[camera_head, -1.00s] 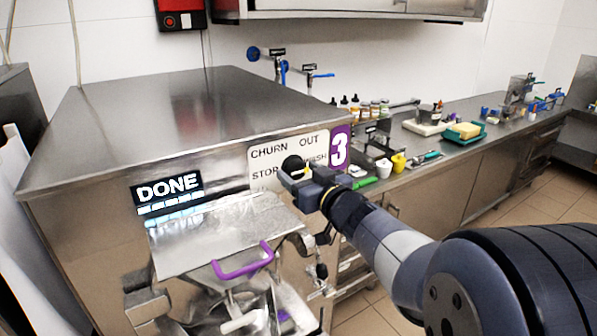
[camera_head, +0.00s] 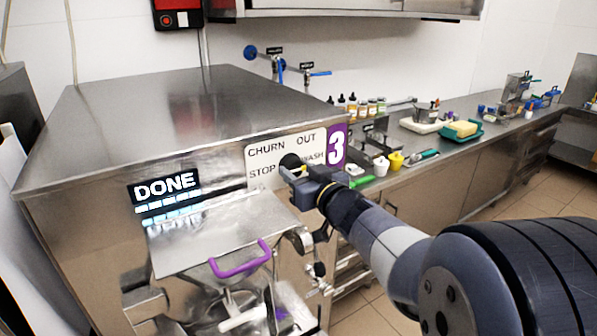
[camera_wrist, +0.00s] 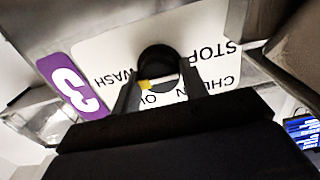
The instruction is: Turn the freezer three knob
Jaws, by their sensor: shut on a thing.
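Freezer three (camera_head: 190,110) is a steel machine with a purple "3" label (camera_head: 337,146). Its black knob (camera_head: 290,161) sits in the middle of a white panel (camera_head: 262,152) marked CHURN, OUT, STOP and WASH. My gripper (camera_head: 296,170) is shut on the knob, reaching in from the lower right. In the wrist view the round knob (camera_wrist: 158,60) lies between my two fingers (camera_wrist: 160,88), and a small yellow mark shows at its edge. The panel is upside down there. A display (camera_head: 166,190) on the freezer front reads DONE.
A metal lid with a purple handle (camera_head: 240,262) juts out below the panel, left of my gripper. A counter (camera_head: 440,150) with small bottles, a yellow cup (camera_head: 396,160) and a teal tray (camera_head: 462,133) runs off to the right.

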